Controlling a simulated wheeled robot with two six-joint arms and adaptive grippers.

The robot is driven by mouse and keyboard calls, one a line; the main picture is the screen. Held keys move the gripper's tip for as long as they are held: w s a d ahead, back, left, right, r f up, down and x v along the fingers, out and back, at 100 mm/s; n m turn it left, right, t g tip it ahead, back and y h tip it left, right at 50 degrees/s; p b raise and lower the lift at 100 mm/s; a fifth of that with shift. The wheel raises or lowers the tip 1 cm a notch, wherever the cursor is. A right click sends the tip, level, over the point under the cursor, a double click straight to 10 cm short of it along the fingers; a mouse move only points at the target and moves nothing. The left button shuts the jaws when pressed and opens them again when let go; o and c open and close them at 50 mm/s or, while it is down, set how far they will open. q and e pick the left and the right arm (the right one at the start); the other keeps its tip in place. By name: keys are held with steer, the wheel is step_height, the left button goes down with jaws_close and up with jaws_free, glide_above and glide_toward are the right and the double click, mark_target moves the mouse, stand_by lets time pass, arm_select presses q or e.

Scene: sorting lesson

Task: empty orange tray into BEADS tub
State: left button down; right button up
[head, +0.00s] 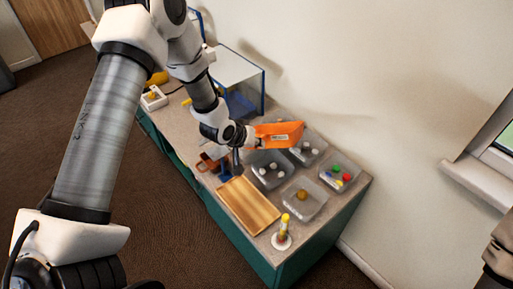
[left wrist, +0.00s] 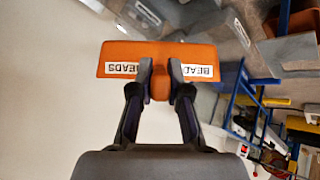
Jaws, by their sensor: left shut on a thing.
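The orange tray (head: 280,134) is held in the air above the clear tubs at the back of the bench. In the left wrist view the tray (left wrist: 120,52) shows a white BEADS label either side of its middle tab. My left gripper (head: 250,142) is shut on this tab; its fingers also show in the left wrist view (left wrist: 160,80). The tray's inside and any contents are hidden. One clear tub (head: 352,184) holds red, green, yellow and blue pieces. Two tubs, front (head: 263,183) and back (head: 318,143), hold pale pieces. I cannot read the tubs' labels. My right gripper is out of view.
A tub (head: 312,208) with an orange-brown ball stands nearer the front. A wooden tray (head: 247,205) lies empty at the front edge. A yellow-topped post on a white base (head: 282,239) stands at the bench corner. A blue-framed box (head: 238,72) stands behind; a wall borders the bench.

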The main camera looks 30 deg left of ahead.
arm_select(q)
steer(key=s+a+f+n+t+h+b, duration=0.1)
steer(key=a+f+n+t+b, duration=0.3)
steer(key=n+b, duration=0.4)
steer(key=s+a+f+n+t+h+b, duration=0.1)
steer(key=a+f+n+t+h+b, duration=0.2)
steer(key=b, duration=1.4)
steer(key=shift+s+a+f+n+t+h, duration=0.15)
steer(key=shift+a+f+n+t+h, duration=0.25)
steer(key=shift+a+f+n+t, duration=1.5)
steer(key=a+r+n, duration=0.1)
steer(key=a+n, duration=0.1)
steer(key=shift+a+r+n+t, duration=0.1)
steer(key=shift+r+n+t, duration=0.3)
